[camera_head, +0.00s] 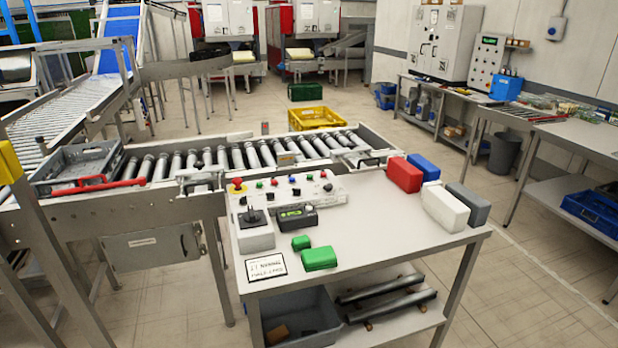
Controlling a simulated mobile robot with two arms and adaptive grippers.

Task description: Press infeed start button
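A grey control panel (312,205) stands on the small table at the near end of the roller conveyor. The button labels are too small to read, so I cannot tell which one is the infeed start. Neither of my grippers shows in the head view.
The table (390,235) also holds a joystick box (254,238), a black handheld device (296,217), green blocks (319,258), and red, blue, white and grey boxes on the right. A grey crate (78,158) sits on the conveyor's left end. Floor is clear right of the table.

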